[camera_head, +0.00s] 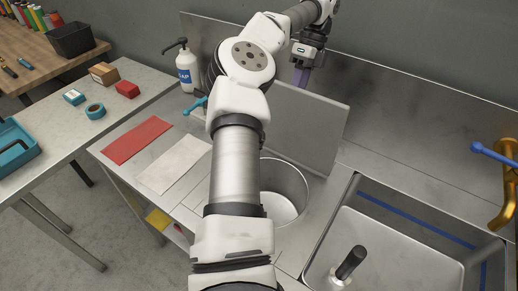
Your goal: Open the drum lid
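The drum (290,181) is a round metal well set into the counter, and its mouth is uncovered where I can see it. A flat grey panel, which looks like the drum lid (318,130), stands raised and tilted behind the mouth. My arm crosses in front and hides the left part of both.
A sink (395,245) with a dark-handled object (350,262) lies at right, beside a brass tap (508,190). A soap bottle (187,68) stands at the back left. A red cloth (137,140) and a white cloth (173,163) lie flat on the counter's left.

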